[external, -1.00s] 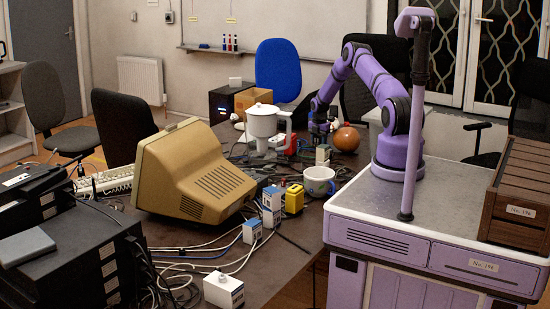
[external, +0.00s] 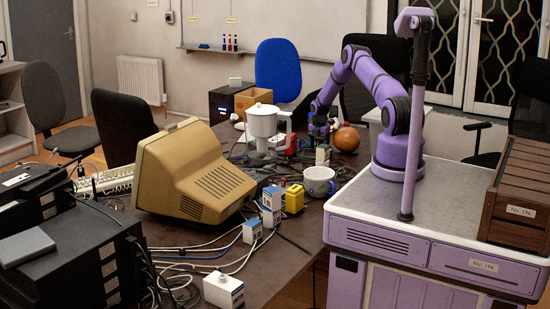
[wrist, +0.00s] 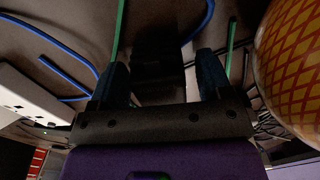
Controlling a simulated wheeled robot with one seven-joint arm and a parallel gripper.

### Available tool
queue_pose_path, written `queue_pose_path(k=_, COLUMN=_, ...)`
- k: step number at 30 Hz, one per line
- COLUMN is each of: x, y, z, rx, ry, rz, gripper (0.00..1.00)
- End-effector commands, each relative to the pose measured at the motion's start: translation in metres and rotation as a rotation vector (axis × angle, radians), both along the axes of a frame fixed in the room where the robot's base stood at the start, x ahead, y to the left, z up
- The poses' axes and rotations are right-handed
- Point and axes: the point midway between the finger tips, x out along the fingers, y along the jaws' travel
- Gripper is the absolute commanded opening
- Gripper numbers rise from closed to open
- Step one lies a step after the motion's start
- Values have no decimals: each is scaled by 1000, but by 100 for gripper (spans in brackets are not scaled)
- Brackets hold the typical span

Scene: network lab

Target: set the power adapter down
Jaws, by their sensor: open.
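A black block that looks like the power adapter (wrist: 158,62) lies on the dark tabletop between my fingers in the wrist view. My gripper (wrist: 162,80) is open, with one dark blue finger on each side of the block. I cannot tell whether either finger touches it. In the external view my gripper (external: 319,132) is low over the far right part of the table, and the adapter cannot be made out there.
A patterned orange ball (wrist: 292,65) is close on the right in the wrist view. A white socketed strip (wrist: 30,105) is on the left, with blue cables (wrist: 62,50) around. A mug (external: 318,182) and a white jug (external: 262,122) stand nearby on the cluttered table.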

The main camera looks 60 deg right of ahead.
Motion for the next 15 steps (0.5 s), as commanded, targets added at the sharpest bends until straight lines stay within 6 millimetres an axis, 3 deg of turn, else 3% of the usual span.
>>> queue_pose_path(k=15, x=0, y=-1, z=93, rx=-3, ry=-3, rz=0, gripper=72)
